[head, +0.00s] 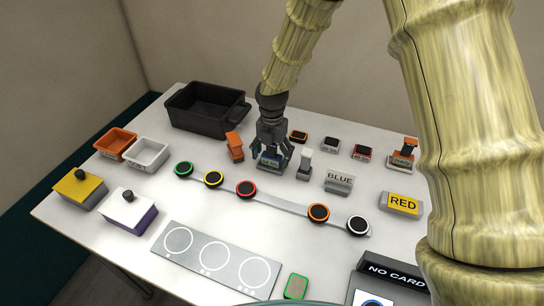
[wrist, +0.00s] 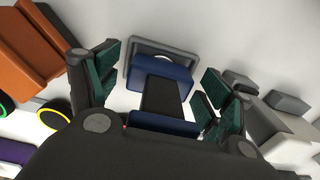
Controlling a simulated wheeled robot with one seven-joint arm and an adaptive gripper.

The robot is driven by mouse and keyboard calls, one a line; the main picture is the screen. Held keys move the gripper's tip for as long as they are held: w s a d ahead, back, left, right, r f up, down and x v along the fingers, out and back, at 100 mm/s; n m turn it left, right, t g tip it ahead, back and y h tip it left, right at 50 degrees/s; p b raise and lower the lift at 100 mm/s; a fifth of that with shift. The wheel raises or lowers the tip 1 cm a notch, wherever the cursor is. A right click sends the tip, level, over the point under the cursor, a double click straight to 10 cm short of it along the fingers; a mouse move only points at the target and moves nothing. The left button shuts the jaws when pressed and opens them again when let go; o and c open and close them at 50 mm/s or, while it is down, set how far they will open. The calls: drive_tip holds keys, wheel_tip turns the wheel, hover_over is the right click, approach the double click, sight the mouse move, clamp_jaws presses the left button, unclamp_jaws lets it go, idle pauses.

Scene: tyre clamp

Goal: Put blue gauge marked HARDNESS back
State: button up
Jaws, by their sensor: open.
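The blue gauge (head: 268,162) is on the white table, directly below my gripper (head: 272,153), with a small label on its front too small to read. In the wrist view the blue gauge (wrist: 178,72) has a black middle part and lies between the two green-padded fingers of my gripper (wrist: 160,100). The fingers are open, with a gap on each side of it. A grey frame (wrist: 165,44) shows along its far side. I cannot tell whether the gauge sits in that frame.
An orange block (head: 235,147) stands close left and a grey-white one (head: 305,165) close right. A black tray (head: 205,122) is at the back left.

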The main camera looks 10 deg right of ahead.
wheel_tip(320, 180, up, 12)
drive_tip(key=b, duration=0.2)
drive_tip(key=shift+f+b, duration=0.25)
drive_tip(key=shift+b, duration=0.1)
